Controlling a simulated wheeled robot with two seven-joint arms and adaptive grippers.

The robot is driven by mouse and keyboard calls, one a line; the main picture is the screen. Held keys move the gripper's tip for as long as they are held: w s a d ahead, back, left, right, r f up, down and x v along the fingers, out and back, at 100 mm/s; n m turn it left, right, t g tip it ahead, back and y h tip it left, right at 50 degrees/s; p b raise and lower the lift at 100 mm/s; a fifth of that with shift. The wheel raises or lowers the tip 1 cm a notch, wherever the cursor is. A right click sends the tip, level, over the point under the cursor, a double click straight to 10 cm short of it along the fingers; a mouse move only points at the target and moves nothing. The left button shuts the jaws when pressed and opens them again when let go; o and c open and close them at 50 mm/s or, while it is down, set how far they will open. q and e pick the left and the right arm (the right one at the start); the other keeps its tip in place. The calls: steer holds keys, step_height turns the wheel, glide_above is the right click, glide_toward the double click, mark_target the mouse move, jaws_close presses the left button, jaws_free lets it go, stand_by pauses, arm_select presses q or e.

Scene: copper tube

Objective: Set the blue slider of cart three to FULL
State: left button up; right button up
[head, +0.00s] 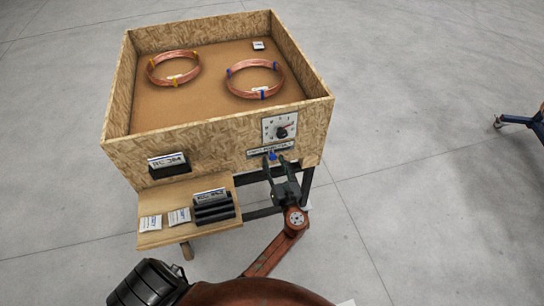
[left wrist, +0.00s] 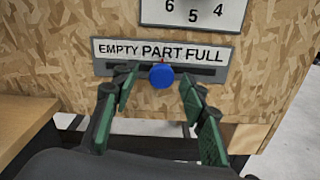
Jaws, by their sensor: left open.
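The cart's wooden box (head: 200,146) has a label strip reading EMPTY, PART, FULL (left wrist: 160,52) on its front face. The blue slider (left wrist: 161,76) sits in a dark slot below the strip, under the word PART. It also shows as a small blue spot in the head view (head: 272,155). My left gripper (left wrist: 158,86) is open, with one finger on each side of the blue slider and a gap on both sides. In the head view, the left gripper (head: 281,161) is at the box's front right. The cart's number cannot be read. My right gripper is out of view.
A dial (head: 281,131) is above the strip. Two copper coils (head: 174,81) (head: 240,93) lie in the box. A black card holder (head: 169,168) is on the front. A lower shelf (head: 160,235) bears cards and a black rack (head: 214,208).

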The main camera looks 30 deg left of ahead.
arm_select(q)
steer(key=shift+w+a+f, duration=0.1)
steer(key=shift+w+a, duration=0.25)
steer(key=shift+w, duration=0.2)
steer(key=shift+w+a, duration=0.35)
steer(key=shift+w, duration=0.2)
steer(key=shift+s+a, duration=0.2)
steer(key=shift+a, duration=0.1)
steer(key=shift+c, duration=1.1)
jaws_close()
